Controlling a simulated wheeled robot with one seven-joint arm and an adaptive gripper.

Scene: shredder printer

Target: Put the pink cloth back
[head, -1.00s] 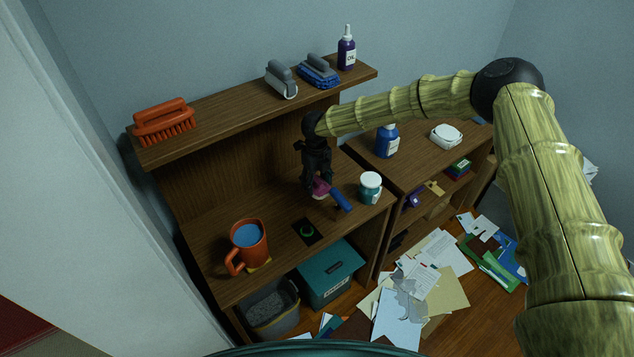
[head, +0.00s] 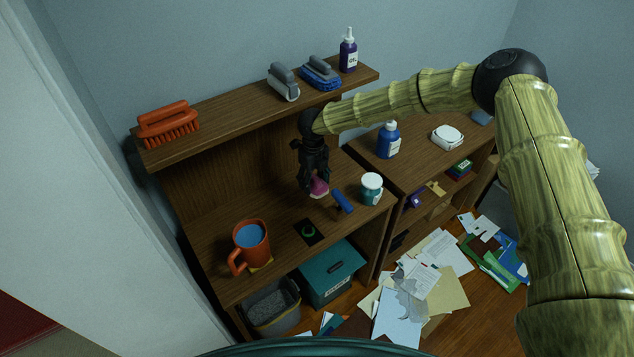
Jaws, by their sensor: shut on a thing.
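A pink cloth (head: 319,187) shows at the tips of my gripper (head: 317,178), over the middle shelf surface of the brown wooden unit. My gripper is shut on the cloth, and the fingers hide part of it. A blue cylindrical object (head: 342,200) lies just to the right of the cloth. I cannot tell whether the cloth touches the shelf.
An orange mug (head: 250,246) stands at the front left and a white-lidded jar (head: 371,188) at the right. A black pad (head: 308,232) lies between. Brushes, including an orange one (head: 168,126), sit on the upper shelf above. Papers (head: 420,285) cover the floor.

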